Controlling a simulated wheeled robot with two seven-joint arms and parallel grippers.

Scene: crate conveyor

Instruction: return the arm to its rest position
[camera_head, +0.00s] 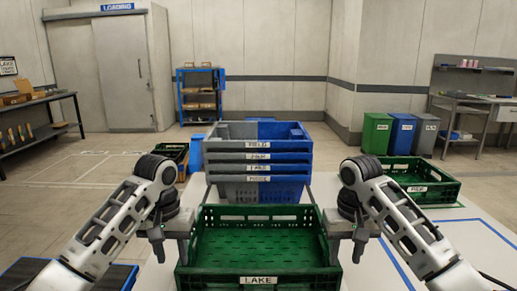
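A green crate (258,281) with a LAKE label on its front wall stands in front of me, and its floor looks empty. My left gripper (170,250) is at the crate's left side wall, pointing down, with its two fingers apart. My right gripper (347,250) is at the right side wall in the same pose, also with fingers apart. The inner finger of each overlaps the crate's side in the picture. I cannot tell whether they touch it. Both arms are bent, with the elbows out to the sides.
Behind the green crate stands a stack of grey-and-blue labelled crates (290,190). Another green crate (418,190) lies at the right, and a dark green one (170,151) at the left. A blue-edged dark platform (122,277) is at the lower left. Bins and shelves stand far back.

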